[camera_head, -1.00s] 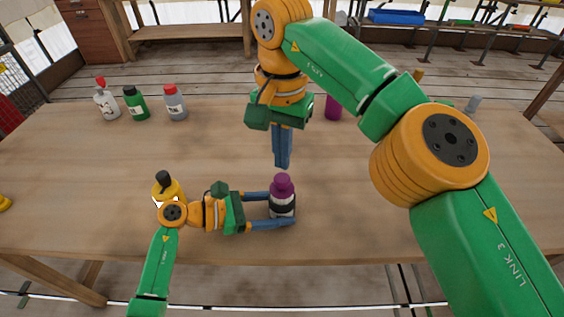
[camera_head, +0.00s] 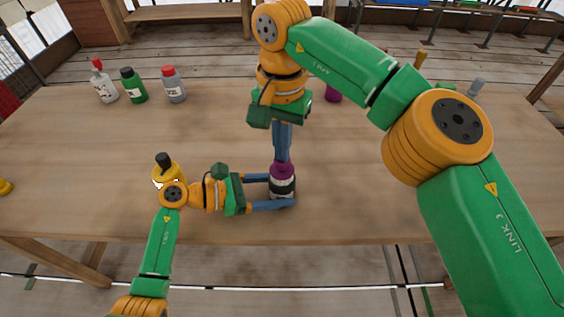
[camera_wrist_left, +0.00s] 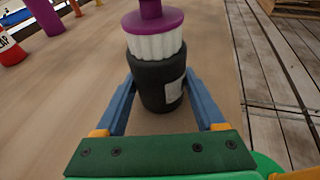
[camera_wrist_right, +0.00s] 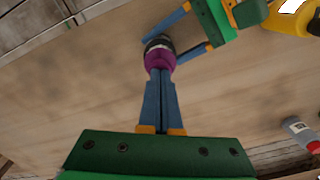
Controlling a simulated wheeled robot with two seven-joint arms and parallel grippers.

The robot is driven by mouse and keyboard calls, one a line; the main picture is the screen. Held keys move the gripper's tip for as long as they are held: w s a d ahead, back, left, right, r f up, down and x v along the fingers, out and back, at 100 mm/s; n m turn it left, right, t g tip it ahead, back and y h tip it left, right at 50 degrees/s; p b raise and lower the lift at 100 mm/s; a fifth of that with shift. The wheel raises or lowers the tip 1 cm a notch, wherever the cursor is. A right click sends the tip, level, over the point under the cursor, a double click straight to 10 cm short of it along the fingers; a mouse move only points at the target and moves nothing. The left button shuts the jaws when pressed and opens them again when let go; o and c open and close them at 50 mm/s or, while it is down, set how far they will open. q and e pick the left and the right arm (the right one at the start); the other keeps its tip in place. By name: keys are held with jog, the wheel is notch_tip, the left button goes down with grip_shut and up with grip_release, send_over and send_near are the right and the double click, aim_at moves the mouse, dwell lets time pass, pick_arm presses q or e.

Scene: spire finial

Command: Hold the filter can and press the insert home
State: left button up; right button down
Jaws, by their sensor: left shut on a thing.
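The filter can (camera_wrist_left: 158,82) is black with a pale label and stands upright on the table. The insert has white pleats (camera_wrist_left: 156,46) and a purple cap (camera_wrist_left: 158,20) with a knob. Its pleats show above the can's rim in the left wrist view. My left gripper (camera_head: 282,191) is shut on the can, one finger on each side. My right gripper (camera_head: 283,159) points straight down, fingers together, with its tips at the purple cap. In the right wrist view its fingertips (camera_wrist_right: 160,72) overlap the cap; I cannot tell whether they press on it.
A yellow bottle (camera_head: 167,172) stands beside my left wrist. Red-capped, green and grey bottles (camera_head: 173,85) stand at the table's back left. A purple object (camera_head: 333,93) is behind my right arm. The table (camera_head: 350,190) right of the can is clear.

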dwell(0.3)
pick_arm(q)
jog(key=o, duration=1)
jog(key=shift+c, duration=0.2)
